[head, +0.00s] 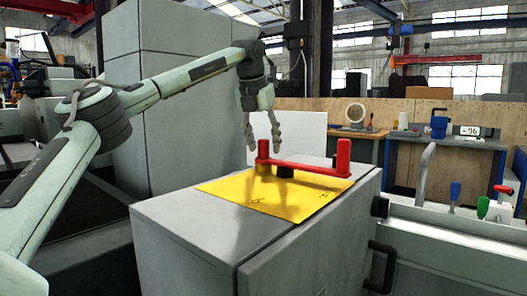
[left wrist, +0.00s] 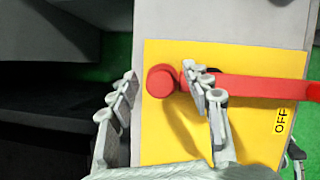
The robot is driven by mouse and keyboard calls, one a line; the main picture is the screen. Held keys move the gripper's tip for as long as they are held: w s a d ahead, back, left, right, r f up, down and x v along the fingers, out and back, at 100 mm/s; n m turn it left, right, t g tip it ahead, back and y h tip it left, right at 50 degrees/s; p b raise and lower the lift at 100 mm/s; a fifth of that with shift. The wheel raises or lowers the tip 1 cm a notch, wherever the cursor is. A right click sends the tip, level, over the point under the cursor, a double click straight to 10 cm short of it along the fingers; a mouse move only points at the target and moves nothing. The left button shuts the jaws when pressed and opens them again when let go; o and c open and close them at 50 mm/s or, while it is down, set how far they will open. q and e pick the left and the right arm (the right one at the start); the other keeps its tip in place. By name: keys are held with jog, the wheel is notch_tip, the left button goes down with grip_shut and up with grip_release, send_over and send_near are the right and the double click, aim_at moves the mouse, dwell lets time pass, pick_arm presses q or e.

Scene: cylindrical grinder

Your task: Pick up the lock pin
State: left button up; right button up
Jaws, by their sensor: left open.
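The lock pin, a short red cylinder (head: 263,149) with a brass-coloured lower part, stands upright on a yellow plate at the left end of a red lever (head: 308,168). In the left wrist view its round red top (left wrist: 161,81) shows between the fingers. My left gripper (head: 265,140) is open and points down from above, its fingertips on either side of the pin's top. In the left wrist view the left gripper (left wrist: 160,73) has its right finger over the lever's near end. I cannot tell whether either finger touches. My right gripper is not in view.
The yellow plate (head: 230,188) lies on a grey machine cabinet (head: 185,226); the left wrist view shows an "OFF" label (left wrist: 282,121) on it. The lever's tall red handle (head: 343,157) rises at the right. A tall grey cabinet (head: 150,120) stands behind my left arm.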

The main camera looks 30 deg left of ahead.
pick_arm(q)
jog(key=shift+c, duration=0.5)
grip_shut()
jog(key=shift+r, duration=0.15)
